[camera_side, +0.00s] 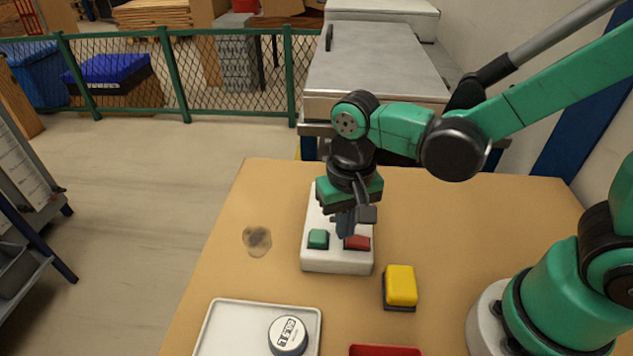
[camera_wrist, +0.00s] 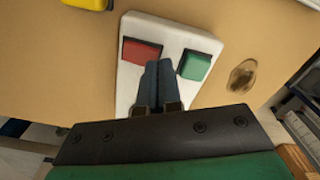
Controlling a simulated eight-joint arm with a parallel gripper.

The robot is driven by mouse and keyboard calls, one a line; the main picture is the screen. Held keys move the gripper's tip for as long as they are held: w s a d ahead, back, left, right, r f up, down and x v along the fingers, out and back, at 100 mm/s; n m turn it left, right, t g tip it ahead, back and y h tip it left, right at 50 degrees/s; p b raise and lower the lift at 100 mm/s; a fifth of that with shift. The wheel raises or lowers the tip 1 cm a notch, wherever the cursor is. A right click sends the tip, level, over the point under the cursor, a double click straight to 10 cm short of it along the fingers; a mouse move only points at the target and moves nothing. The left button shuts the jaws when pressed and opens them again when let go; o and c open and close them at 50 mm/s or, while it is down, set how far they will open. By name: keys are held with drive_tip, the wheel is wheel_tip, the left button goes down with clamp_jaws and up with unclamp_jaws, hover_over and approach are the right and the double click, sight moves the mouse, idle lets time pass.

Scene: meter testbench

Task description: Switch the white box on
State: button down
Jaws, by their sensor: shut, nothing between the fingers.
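The white box (camera_side: 337,262) stands on the tan table and carries a green button (camera_side: 318,239) on the left and a red button (camera_side: 357,242) on the right in the side view. In the wrist view the white box (camera_wrist: 150,27) shows the red button (camera_wrist: 141,51) at left and the green button (camera_wrist: 194,65) at right. My gripper (camera_side: 345,228) is above the box with its fingers pointing down. Its fingertips (camera_wrist: 159,64) are together and empty, and appear between the two buttons. I cannot tell whether they touch the box.
A yellow block (camera_side: 401,285) with a dark base sits right of the box. A white tray (camera_side: 215,325) holding a round labelled meter (camera_side: 288,335) is at the front left. A red tray edge (camera_side: 385,351) shows at the bottom. A dark stain (camera_side: 257,240) marks bare table left of the box.

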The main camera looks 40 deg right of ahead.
sight(344, 243)
drive_tip(key=shift+f, duration=0.4)
idle(0.8)
drive_tip(key=shift+r, duration=0.1)
drive_tip(key=shift+r, duration=2.9)
drive_tip(key=d+r+n+t, duration=0.3)
drive_tip(key=d+n+t, duration=0.1)
drive_tip(key=d+t, duration=0.3)
drive_tip(key=shift+w+d, duration=0.35)
drive_tip(key=shift+d, duration=0.3)
